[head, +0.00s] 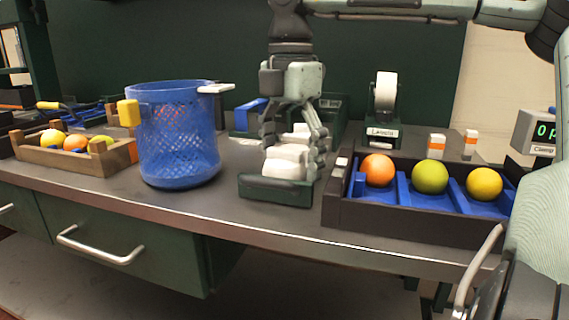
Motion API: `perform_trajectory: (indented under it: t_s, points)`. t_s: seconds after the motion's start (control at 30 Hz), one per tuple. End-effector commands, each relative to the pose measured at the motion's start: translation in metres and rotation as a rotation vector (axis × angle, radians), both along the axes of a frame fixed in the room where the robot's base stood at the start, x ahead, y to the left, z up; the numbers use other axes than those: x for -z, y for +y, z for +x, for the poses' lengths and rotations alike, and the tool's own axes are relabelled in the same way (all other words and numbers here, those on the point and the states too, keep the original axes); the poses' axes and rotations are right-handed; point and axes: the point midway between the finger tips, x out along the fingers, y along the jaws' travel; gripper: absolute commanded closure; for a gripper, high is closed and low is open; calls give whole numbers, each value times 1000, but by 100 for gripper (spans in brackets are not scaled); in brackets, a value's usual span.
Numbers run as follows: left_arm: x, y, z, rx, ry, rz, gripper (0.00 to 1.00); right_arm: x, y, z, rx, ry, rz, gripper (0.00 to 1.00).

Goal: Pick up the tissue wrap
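White tissue wraps (285,161) lie in a small dark green tray (275,190) near the front of the bench, between the blue basket and the fruit box. My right gripper (294,150) points down over this tray, its arm coming in from the upper right. Its fingers are spread apart, one on the left and one on the right of the white wraps. Contact between fingers and wrap cannot be made out. The fingers partly hide the back of the tray. My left gripper is not in view.
A tall blue mesh basket (178,140) stands left of the tray. A divided box (420,224) with an orange and two yellow-green fruits sits close on the right. A label dispenser (385,100) stands behind. A wooden crate (75,158) of fruit is far left.

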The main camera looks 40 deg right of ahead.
Motion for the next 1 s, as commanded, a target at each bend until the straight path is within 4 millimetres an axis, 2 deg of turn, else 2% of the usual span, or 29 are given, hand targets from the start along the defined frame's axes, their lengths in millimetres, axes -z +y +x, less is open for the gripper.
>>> perform_trajectory:
  t_s: [0.03, 0.2, 0.47, 0.57, 1.0]
  points:
    - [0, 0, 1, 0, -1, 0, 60, 0, 0, 0, 0, 0, 0, 29]
    - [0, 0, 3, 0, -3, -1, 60, 0, 0, 0, 0, 0, 0, 48]
    - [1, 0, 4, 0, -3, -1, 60, -1, 0, 0, 0, 0, 0, 48]
    - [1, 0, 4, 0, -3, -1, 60, -7, -1, 0, 1, -1, -2, 48]
    - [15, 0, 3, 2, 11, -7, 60, -87, 0, 0, 1, -2, -2, 48]
